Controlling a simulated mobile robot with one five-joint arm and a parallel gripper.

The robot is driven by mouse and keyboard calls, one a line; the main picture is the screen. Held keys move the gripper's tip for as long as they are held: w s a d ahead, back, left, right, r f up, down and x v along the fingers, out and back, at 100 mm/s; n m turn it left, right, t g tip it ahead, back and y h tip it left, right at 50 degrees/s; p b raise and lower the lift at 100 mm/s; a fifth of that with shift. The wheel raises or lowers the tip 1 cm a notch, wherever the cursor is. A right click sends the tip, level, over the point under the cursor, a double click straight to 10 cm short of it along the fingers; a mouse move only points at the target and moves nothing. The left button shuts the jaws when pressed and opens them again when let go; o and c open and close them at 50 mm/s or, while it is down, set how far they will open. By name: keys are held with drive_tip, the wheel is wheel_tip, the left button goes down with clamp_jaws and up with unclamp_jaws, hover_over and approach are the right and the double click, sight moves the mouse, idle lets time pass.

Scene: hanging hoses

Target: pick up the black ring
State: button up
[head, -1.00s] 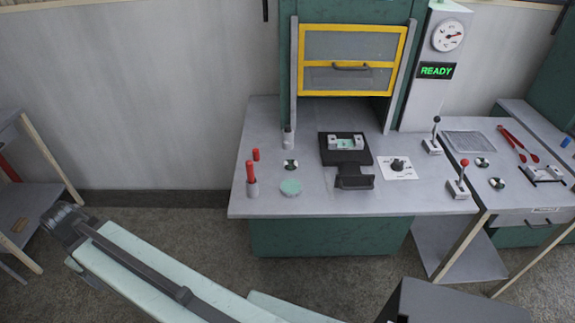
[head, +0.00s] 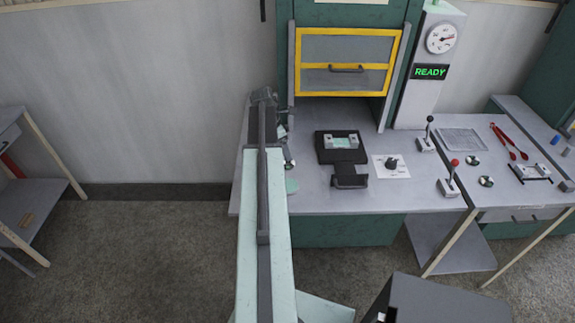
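I cannot single out the black ring with certainty. Two small round black-and-white pieces lie on the right-hand bench, an upper disc (head: 472,160) and a lower disc (head: 486,181). Another such disc, seen earlier on the main bench, is now mostly or wholly behind my arm. My arm (head: 263,220) reaches up the picture, with its far end over the left part of the main bench. My gripper does not show clearly; the arm hides the space below its far end, so its opening and contents are not visible.
The grey main bench (head: 400,198) holds a black fixture (head: 324,155), a black block (head: 350,182) and a dial on a white card (head: 392,164). A yellow-framed shutter (head: 345,32) is above. Two levers stand at right. Red tongs (head: 509,142) lie beyond.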

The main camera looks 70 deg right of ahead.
drive_tip(key=b+x, duration=0.6)
drive_tip(key=x, duration=0.1)
drive_tip(key=shift+a+f+b, duration=0.1)
drive_tip(key=shift+f+b, duration=0.25)
drive_tip(key=shift+f, duration=0.05)
drive_tip(key=shift+r, duration=0.2)
drive_tip(key=c, duration=1.4)
drive_tip(key=shift+c, duration=0.2)
drive_tip(key=shift+r+p, duration=0.1)
drive_tip(key=shift+p, duration=0.2)
